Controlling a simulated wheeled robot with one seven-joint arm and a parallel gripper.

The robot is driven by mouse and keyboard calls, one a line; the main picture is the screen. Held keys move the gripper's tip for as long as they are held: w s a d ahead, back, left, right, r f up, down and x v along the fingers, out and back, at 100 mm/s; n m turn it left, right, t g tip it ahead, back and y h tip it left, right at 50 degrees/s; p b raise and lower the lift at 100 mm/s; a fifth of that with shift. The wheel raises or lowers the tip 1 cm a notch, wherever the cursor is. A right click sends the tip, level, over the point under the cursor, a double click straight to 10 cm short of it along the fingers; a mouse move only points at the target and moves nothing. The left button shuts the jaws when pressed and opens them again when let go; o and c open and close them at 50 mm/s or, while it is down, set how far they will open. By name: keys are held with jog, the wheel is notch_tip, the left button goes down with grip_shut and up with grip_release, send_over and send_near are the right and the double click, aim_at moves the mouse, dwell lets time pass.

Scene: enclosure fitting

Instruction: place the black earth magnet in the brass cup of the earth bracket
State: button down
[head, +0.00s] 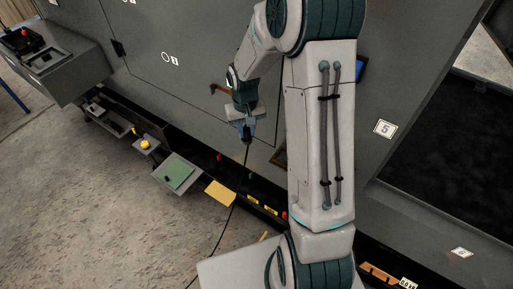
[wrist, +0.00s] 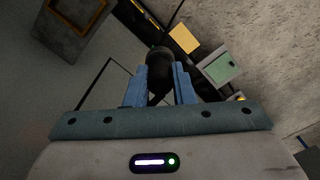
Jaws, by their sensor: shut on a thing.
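My gripper (head: 246,130) is in front of the grey enclosure wall, left of my upright arm link. In the wrist view its blue fingers (wrist: 159,90) are shut on the black earth magnet (wrist: 160,62), a dark rounded piece. A black cable (head: 236,203) hangs from the gripper down to the floor. A small brownish bracket-like part (head: 217,88) sticks out from the wall, up and left of the gripper. I cannot tell whether it is the earth bracket, and I make out no brass cup. The magnet is apart from that part.
A brown-framed box (wrist: 62,40) is at the wrist view's upper left. Below the wall are a green-topped tray (head: 177,174), a yellow card (head: 220,193) and a grey box with a yellow button (head: 146,145). Concrete floor (head: 90,210) at lower left is mostly clear.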

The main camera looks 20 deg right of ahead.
jog(key=shift+w+a+r, duration=0.1)
jog(key=shift+w, duration=0.2)
jog(key=shift+d+r+n, duration=0.1)
jog(key=shift+d+n, duration=0.15)
jog(key=shift+n, duration=0.15)
jog(key=s+d+r+n, duration=0.3)
jog(key=s+d+n, duration=0.5)
jog(key=s+n, duration=0.15)
jog(key=s+d+r+n, duration=0.3)
jog(key=s+d+n, duration=0.4)
jog(key=s+n, duration=0.25)
jog(key=p, duration=0.1)
send_over(279, 160)
jog(key=d, duration=0.2)
notch_tip(279, 160, down, 7)
jog(key=shift+f+n+p, duration=0.3)
jog(key=shift+f+p, duration=0.1)
jog(key=shift+f, duration=1.4)
